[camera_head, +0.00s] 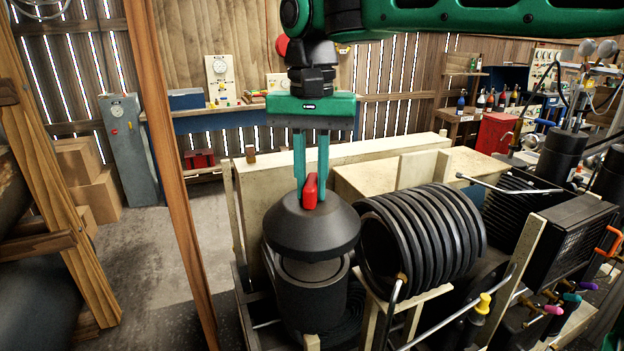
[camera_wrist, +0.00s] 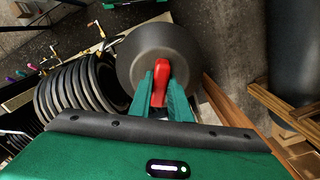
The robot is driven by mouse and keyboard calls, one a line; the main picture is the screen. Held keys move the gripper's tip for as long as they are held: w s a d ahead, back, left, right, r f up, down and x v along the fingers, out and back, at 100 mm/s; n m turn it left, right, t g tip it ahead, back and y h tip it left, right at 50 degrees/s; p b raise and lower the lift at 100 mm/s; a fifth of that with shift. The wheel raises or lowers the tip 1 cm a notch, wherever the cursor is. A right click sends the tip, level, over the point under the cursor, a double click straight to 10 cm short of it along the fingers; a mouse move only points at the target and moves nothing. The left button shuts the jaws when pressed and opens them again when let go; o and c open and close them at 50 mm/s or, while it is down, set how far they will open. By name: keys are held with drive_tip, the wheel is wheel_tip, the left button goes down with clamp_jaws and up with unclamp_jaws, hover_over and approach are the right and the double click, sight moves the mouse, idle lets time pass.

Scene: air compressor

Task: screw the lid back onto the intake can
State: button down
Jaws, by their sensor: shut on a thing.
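The lid (camera_head: 312,232) is a dark, cone-shaped cover with a red handle (camera_head: 310,190) on top. My gripper (camera_head: 311,192) points straight down and is shut on the red handle. The intake can (camera_head: 314,300) is a dark cylinder standing upright below the lid. A gap shows between the lid's rim and the can's open top at the front, so the lid is held above the can. In the wrist view the lid (camera_wrist: 150,45) fills the middle, with the red handle (camera_wrist: 160,82) between my fingers; it hides the can there.
A ribbed black coil (camera_head: 425,240) stands close to the right of the lid and can. A pale wooden box wall (camera_head: 262,200) stands behind them. A wooden post (camera_head: 172,160) rises at the left. Bent metal pipes (camera_head: 455,325) lie at the front right. Open floor (camera_head: 150,265) shows further left.

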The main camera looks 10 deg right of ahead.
sight(311, 210)
drive_tip(key=shift+f, duration=2.8)
drive_tip(key=shift+s+f, duration=0.1)
drive_tip(key=shift+f, duration=0.85)
drive_tip(key=c, duration=1.6)
unclamp_jaws()
drive_tip(key=shift+o, duration=0.2)
wheel_tip(311, 210, up, 11)
drive_tip(key=shift+f, duration=0.15)
drive_tip(key=shift+c, duration=1)
drive_tip(key=shift+f, duration=0.45)
